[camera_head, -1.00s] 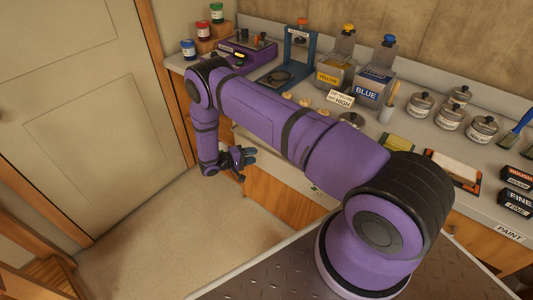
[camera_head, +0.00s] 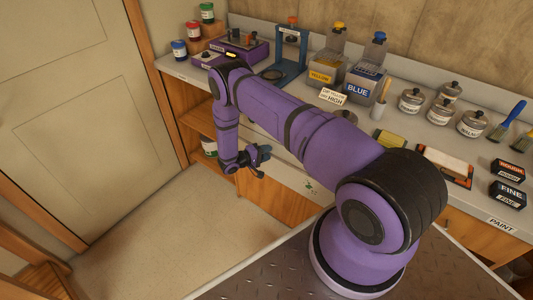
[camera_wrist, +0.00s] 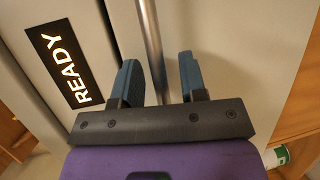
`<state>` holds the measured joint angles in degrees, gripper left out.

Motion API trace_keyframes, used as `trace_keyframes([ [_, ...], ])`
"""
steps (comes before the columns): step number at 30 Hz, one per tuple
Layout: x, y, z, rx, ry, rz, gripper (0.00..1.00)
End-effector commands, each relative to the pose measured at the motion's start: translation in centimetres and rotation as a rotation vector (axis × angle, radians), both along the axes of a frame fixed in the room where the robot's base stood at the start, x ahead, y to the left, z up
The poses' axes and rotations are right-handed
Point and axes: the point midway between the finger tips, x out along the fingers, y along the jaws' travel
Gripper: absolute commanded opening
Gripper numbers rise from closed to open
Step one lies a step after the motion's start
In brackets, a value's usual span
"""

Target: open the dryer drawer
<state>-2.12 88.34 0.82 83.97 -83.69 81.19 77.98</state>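The dryer drawer (camera_head: 288,174) has a pale front below the counter, with a small green mark near its right part in the head view. My arm hides part of it. In the wrist view the pale drawer front (camera_wrist: 235,50) carries a black READY label (camera_wrist: 63,65) and a straight metal bar handle (camera_wrist: 149,35). My gripper (camera_wrist: 160,85) is open, its two blue fingers apart with the bar running between them. The bar is nearer the left finger; I cannot tell if they touch. In the head view my gripper (camera_head: 262,157) is at the drawer front.
The counter above holds a yellow bin (camera_head: 327,68), a blue bin (camera_head: 364,82), several lidded jars (camera_head: 411,100) and a blue press (camera_head: 290,48). An open wooden shelf (camera_head: 196,118) with a green-labelled can (camera_head: 208,146) is left of the drawer. The floor (camera_head: 150,225) in front is clear.

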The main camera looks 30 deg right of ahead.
Motion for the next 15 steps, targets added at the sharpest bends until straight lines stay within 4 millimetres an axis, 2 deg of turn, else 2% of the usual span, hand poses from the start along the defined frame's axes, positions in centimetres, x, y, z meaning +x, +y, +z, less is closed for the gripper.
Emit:
trace_keyframes([
  [9, 0.01, -0.29, -0.04, 0.0, 0.0, 0.0, 0.39],
  [15, 0.01, -0.27, -0.03, 0.0, 0.0, 0.0, 0.0],
])
